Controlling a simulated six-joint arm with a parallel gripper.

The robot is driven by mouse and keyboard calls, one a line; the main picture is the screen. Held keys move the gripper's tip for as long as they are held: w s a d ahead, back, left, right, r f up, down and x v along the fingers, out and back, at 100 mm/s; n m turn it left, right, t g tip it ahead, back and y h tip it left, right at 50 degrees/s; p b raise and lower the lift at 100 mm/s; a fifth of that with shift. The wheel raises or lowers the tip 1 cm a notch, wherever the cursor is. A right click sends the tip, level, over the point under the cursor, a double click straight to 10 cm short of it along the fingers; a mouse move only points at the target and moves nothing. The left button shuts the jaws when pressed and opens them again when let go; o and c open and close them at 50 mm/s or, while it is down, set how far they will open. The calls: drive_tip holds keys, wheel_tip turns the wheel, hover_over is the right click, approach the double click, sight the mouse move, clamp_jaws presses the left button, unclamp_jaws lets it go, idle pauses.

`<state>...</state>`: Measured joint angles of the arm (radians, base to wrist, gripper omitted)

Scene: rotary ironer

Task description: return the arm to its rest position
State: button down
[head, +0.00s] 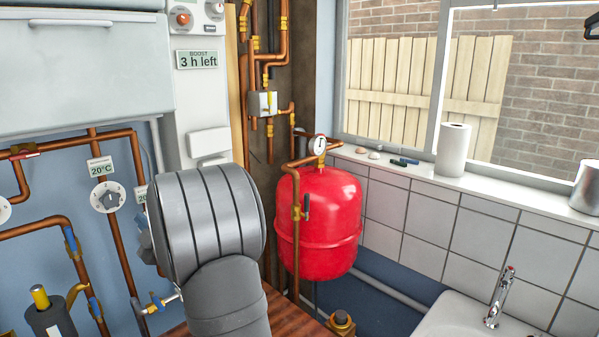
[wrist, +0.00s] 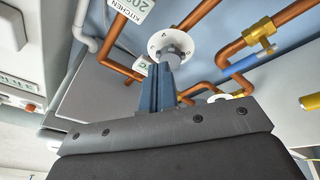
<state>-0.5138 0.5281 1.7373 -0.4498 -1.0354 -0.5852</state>
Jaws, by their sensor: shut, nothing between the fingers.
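My gripper (wrist: 165,80) shows in the wrist view with its fingers together and nothing between them. Its tips lie in front of a white round dial (wrist: 175,46) with a grey knob; I cannot tell whether they touch it. In the head view my grey arm fills the lower middle and hides most of the gripper. A white dial (head: 108,197) under a 20°C label is to the left of the arm, and a second label (head: 141,194) is partly hidden by it.
Copper pipes (head: 118,240) run along the blue wall. A red tank (head: 318,222) with a gauge stands right of my arm. A sink tap (head: 499,297) and a paper roll (head: 453,150) are at the right.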

drive_tip(key=s+a+r+m+t, duration=0.2)
drive_tip(key=s+a+m, duration=0.6)
drive_tip(key=s+a, duration=0.6)
drive_tip(key=shift+s+a+r+m, duration=0.2)
drive_tip(key=shift+s+r+m, duration=0.15)
drive_tip(key=shift+s, duration=0.65)
drive_tip(key=shift+w, duration=0.1)
drive_tip(key=w+d+f+n+g, duration=0.1)
drive_tip(key=w+d+f+n, duration=0.1)
drive_tip(key=w+d+n, duration=0.5)
drive_tip(key=w+d, duration=0.4)
drive_tip(key=w, duration=0.2)
drive_tip(key=shift+w+d+n+g, duration=0.3)
drive_tip(key=shift+w+n+g, duration=0.05)
drive_tip(key=shift+w+g, duration=0.05)
drive_tip(key=shift+s, duration=0.1)
